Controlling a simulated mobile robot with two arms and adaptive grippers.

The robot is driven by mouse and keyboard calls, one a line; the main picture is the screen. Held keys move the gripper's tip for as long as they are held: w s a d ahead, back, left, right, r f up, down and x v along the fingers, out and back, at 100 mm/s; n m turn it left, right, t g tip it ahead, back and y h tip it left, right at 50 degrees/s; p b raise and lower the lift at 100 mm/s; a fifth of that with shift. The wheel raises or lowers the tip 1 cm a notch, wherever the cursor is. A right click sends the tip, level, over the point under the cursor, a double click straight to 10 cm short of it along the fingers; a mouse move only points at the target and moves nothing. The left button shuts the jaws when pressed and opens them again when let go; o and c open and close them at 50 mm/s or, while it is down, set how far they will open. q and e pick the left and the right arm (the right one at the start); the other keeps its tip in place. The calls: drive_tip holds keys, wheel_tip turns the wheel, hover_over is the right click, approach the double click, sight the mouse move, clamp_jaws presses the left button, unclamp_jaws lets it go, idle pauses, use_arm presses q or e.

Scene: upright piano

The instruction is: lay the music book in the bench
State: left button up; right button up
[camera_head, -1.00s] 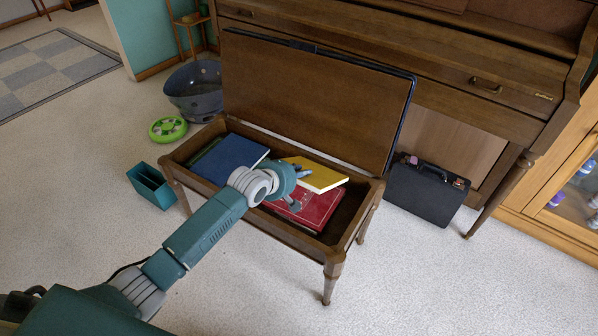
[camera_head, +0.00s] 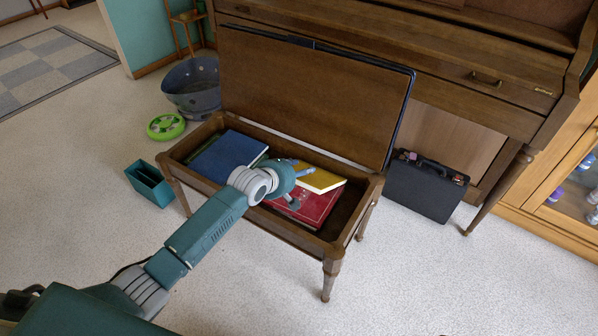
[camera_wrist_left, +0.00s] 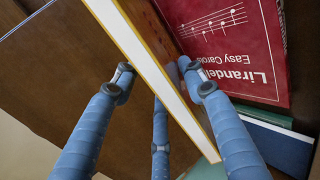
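The yellow book (camera_head: 319,180), with white page edges, is inside the open bench (camera_head: 182,160), over the red book (camera_head: 318,206). My left gripper (camera_head: 292,185) reaches into the bench at the yellow book's left end. In the left wrist view, its blue fingers (camera_wrist_left: 160,80) lie on both sides of the yellow book (camera_wrist_left: 150,72), close against it. The red book (camera_wrist_left: 232,45) shows a music staff and the words "Easy Carols". Whether the yellow book rests on the red one is hidden. My right gripper is not in view.
A blue book (camera_head: 225,157) lies at the bench's left. The raised lid (camera_head: 312,95) stands behind, against the piano (camera_head: 440,70). A black case (camera_head: 427,187) stands right, a teal bin (camera_head: 150,186), green ring (camera_head: 166,127) and grey basket (camera_head: 192,88) left.

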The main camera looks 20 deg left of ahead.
use_arm(q)
drive_tip(key=v, duration=1.2)
idle(0.6)
